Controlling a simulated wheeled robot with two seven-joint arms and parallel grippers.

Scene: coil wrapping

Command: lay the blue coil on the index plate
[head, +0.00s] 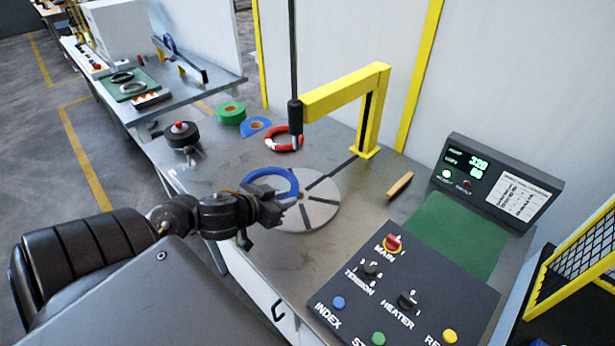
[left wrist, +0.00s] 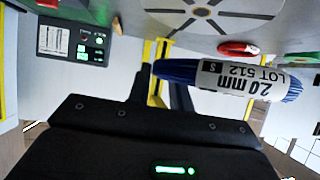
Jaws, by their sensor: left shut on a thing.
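The blue coil (head: 268,171) is a ring held by my left gripper (head: 279,208). In the head view it appears over the left part of the index plate (head: 320,213), a round grey disc with dark radial slots. The blue coil also shows edge-on in the left wrist view (left wrist: 177,70), with a white "2.0 mm LOT 512" label. The index plate (left wrist: 207,24) shows beyond it there, with a visible gap between them. My left gripper is shut on the coil; its fingertips are partly hidden. My right gripper is out of view.
A yellow arm (head: 342,92) with a dark vertical rod stands behind the plate. A red coil (head: 271,144), blue tape roll (head: 251,131) and green roll (head: 231,109) lie at the back. A wooden-handled tool (head: 400,185) and control panel (head: 420,283) are to the right.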

